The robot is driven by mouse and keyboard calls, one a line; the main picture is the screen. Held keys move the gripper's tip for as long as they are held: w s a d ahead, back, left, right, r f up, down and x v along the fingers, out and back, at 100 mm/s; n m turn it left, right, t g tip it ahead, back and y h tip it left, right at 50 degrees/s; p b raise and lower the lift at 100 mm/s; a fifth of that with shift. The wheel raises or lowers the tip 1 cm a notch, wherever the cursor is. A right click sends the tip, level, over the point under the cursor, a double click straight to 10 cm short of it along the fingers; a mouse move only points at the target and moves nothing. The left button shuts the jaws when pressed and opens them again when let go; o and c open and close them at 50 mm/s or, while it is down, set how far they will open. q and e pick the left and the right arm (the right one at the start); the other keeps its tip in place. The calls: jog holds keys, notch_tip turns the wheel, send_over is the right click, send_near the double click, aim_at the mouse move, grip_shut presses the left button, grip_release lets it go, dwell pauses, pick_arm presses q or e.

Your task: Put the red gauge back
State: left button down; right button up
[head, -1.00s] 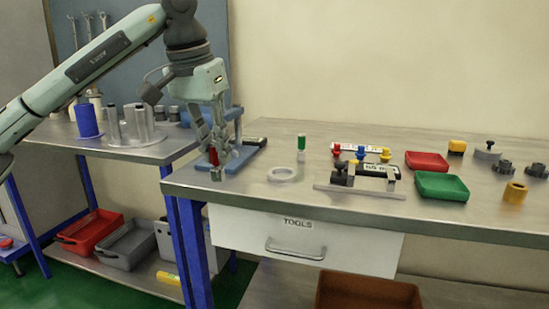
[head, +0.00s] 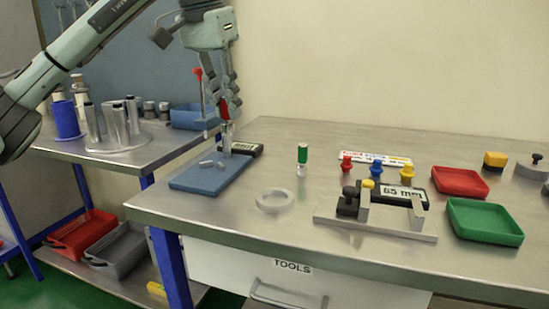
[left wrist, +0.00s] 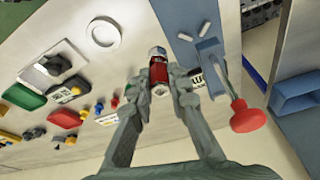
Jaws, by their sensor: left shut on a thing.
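My left gripper (head: 228,108) is shut on the red gauge (left wrist: 159,72), a small red cylinder with silvery ends. In the head view the fingers partly hide it. It is roughly upright above the back part of a blue base plate (head: 195,180); I cannot tell whether its lower end touches anything. A metal rod with a red knob (head: 197,73) rises beside the gripper; the knob is large in the left wrist view (left wrist: 248,115). A similar green and white gauge (head: 302,160) stands on the bench. My right gripper is not in view.
A pale ring (head: 274,200) lies right of the blue plate. A grey fixture marked 65 mm (head: 375,228), red tray (head: 460,182) and green tray (head: 484,222) are further right. A side table (head: 110,155) with metal cylinders stands left. The bench between ring and plate is clear.

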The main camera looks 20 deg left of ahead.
pick_arm(q)
jog(key=shift+w+d+f+p, duration=0.25)
jog(key=shift+w+d+f, duration=0.55)
jog(key=shift+w+f, duration=0.9)
jog(key=shift+w+d+f+p, duration=0.3)
jog(key=shift+w+d+f, duration=0.55)
jog(key=shift+w+f, duration=0.85)
jog(key=shift+w+d+f+p, duration=0.25)
jog(key=shift+w+d+f, duration=0.55)
jog(key=shift+w+f, duration=0.9)
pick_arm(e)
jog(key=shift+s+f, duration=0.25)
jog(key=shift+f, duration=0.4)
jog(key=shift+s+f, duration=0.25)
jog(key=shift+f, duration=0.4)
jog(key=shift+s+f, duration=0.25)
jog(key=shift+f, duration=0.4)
pick_arm(q)
jog(key=shift+s+f, duration=0.2)
jog(key=shift+s, duration=0.05)
jog(key=shift+f, duration=0.15)
jog(key=c, duration=1.5)
grip_release()
jog(key=shift+o, duration=0.2)
